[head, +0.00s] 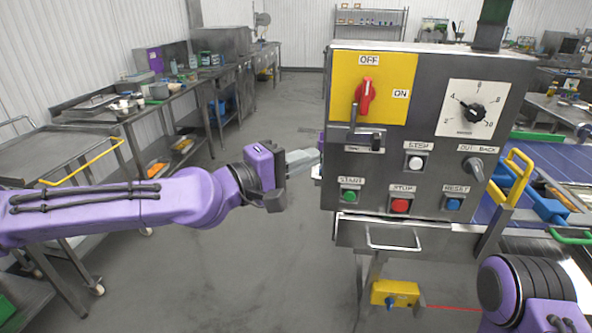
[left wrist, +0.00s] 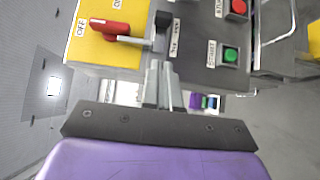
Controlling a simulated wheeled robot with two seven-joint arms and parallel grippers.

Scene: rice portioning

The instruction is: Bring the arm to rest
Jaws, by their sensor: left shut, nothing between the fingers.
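My left gripper (head: 303,161) reaches in from the left in the head view, its fingers just beside the left edge of the grey control panel (head: 440,130). In the left wrist view the same gripper (left wrist: 164,75) has its fingers together with nothing between them, pointing toward the panel. The panel's red rotary switch (head: 365,97) points up toward the OFF label; it also shows in the left wrist view (left wrist: 108,28). The green START button (head: 349,196) is to the right and below the fingertips. My right arm shows in part at the lower right; its gripper is out of view.
A drawer-like box with a handle (head: 396,238) hangs below the panel. A yellow box (head: 396,293) sits lower down. A blue conveyor (head: 565,165) lies behind on the right. Steel benches (head: 180,90) line the left wall. The grey floor between is clear.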

